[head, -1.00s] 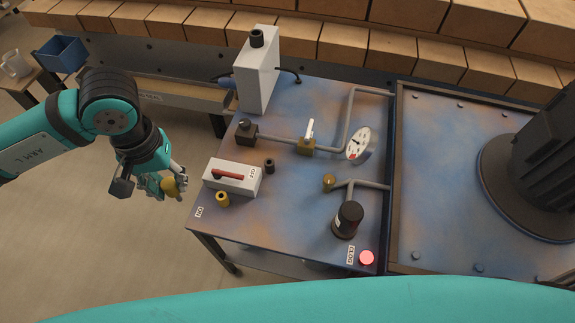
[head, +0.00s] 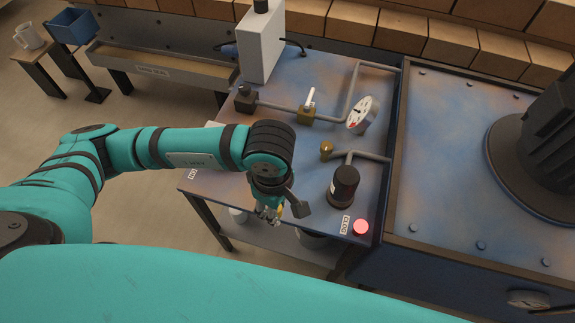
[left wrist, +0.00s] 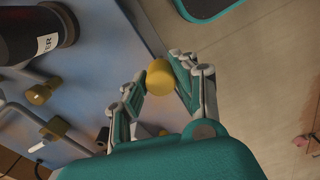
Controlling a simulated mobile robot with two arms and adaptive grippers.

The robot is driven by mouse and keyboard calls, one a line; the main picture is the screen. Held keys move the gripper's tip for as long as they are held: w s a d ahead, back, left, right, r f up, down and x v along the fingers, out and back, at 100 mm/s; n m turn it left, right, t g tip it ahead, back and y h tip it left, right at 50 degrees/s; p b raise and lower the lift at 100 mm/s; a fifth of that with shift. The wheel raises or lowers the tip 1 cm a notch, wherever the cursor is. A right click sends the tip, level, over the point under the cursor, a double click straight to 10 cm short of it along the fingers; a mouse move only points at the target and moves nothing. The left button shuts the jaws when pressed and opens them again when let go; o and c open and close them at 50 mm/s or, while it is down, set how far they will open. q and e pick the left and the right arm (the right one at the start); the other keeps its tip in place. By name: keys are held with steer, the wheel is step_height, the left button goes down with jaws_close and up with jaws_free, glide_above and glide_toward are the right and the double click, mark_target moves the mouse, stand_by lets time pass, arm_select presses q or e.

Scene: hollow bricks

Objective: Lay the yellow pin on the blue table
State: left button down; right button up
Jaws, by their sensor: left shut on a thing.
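The blue table (head: 325,72) stands in the middle of the head view, with fittings on it. My left gripper (head: 268,214) is at its near edge, left of the black cylinder. It is shut on the yellow pin (head: 281,211), which shows only as a small patch there. In the left wrist view the yellow pin (left wrist: 160,77) sits between the fingertips, its round end towards the camera. The table edge runs behind it there, with floor to the right. I cannot tell the pin's height above the table. My right gripper is not in view.
The black cylinder (head: 343,186), a red lit button (head: 361,227), a brass valve with a white lever (head: 308,106), pipes and a gauge (head: 362,113) stand on the table. A tall grey box (head: 261,48) is at the back. My left arm hides the table's left front.

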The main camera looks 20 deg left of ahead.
arm_select(q)
steer(key=w+a+f, duration=0.1)
steer(key=w, duration=0.3)
steer(key=w+a+f+p, duration=0.1)
steer(key=w+f, duration=0.1)
steer(key=w, duration=0.2)
steer(key=w+a+f+p, duration=0.1)
steer(key=w, duration=0.4)
steer(key=shift+a+f, duration=0.1)
steer(key=shift+f, duration=0.25)
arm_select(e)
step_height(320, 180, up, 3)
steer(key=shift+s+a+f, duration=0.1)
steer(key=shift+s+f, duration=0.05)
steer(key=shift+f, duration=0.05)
arm_select(q)
steer(key=shift+f, duration=0.1)
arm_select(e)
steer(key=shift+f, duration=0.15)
arm_select(q)
steer(key=shift+f, duration=0.15)
steer(key=c, duration=1)
jaws_free()
